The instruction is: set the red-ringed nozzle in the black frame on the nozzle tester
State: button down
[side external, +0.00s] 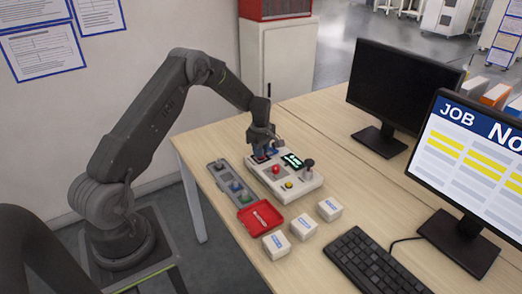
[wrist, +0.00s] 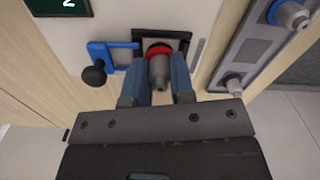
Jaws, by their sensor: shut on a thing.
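The red-ringed nozzle (wrist: 159,70) is between the two blue fingers of my gripper (wrist: 157,84) in the wrist view, its grey tip toward the camera. Its red ring overlaps the black frame (wrist: 184,36) on the nozzle tester (wrist: 113,18). I cannot tell whether it is fully down in the frame. A blue lever (wrist: 110,50) with a black knob (wrist: 95,76) sits left of the frame. In the side view, my gripper (side external: 262,148) is low over the far left end of the tester (side external: 300,187), and hides the nozzle and most of the frame.
A grey nozzle rack (side external: 222,171) with several nozzles lies left of the tester. A red tray (side external: 262,229), white boxes (side external: 276,245) and a keyboard (side external: 372,265) are in front. Two monitors (side external: 400,93) stand to the right.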

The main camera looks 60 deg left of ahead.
jog(key=shift+f, duration=0.25)
dwell(0.4)
jog(key=c, duration=0.9)
grip_release()
notch_tip(320, 180, up, 14)
jog(key=shift+f, duration=0.15)
